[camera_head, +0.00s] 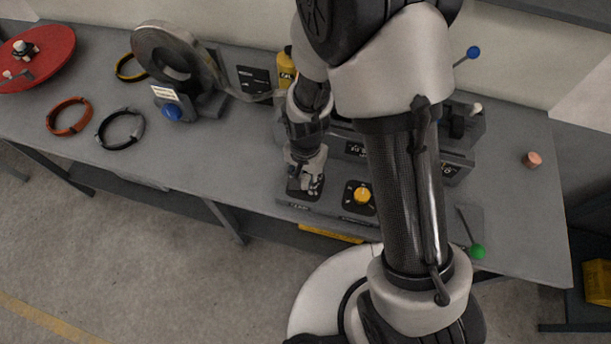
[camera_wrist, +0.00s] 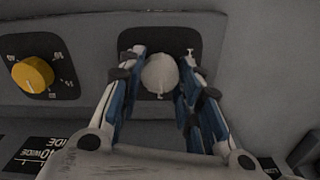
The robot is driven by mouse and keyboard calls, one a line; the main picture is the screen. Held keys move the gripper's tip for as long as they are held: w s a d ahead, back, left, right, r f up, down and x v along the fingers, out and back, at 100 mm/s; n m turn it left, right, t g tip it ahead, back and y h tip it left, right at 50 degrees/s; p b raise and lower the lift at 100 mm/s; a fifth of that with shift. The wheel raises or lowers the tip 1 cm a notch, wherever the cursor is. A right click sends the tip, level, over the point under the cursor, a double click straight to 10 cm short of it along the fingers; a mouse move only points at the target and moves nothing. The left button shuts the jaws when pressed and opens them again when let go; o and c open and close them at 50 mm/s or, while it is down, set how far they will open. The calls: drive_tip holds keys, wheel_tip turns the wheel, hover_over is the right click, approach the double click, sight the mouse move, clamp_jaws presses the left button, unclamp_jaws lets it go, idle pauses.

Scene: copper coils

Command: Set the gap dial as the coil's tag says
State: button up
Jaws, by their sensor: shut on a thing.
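My gripper (camera_head: 309,184) points down at the left dial of the machine's front panel. In the wrist view my gripper (camera_wrist: 160,85) has its blue-padded fingers closed on both sides of a whitish round knob (camera_wrist: 159,73) on a dark square plate. A yellow dial knob (camera_head: 362,196) sits beside it; it also shows in the wrist view (camera_wrist: 32,75), with marks around it too small to read. The copper coil (camera_head: 150,48) stands upright on a holder at the back left. A white tag (camera_head: 165,93) is on the holder's front; its writing is illegible.
A lever with a blue ball (camera_head: 473,53) stands behind my arm, and one with a green ball (camera_head: 477,252) is at the front right. Orange (camera_head: 68,131) and grey (camera_head: 103,139) rings lie left. A small copper piece (camera_head: 533,159) lies on the clear right side.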

sight(306, 180)
drive_tip(key=n, duration=1)
drive_tip(key=shift+n, duration=0.4)
idle(0.4)
drive_tip(key=o, duration=1.1)
drive_tip(key=shift+r, duration=6)
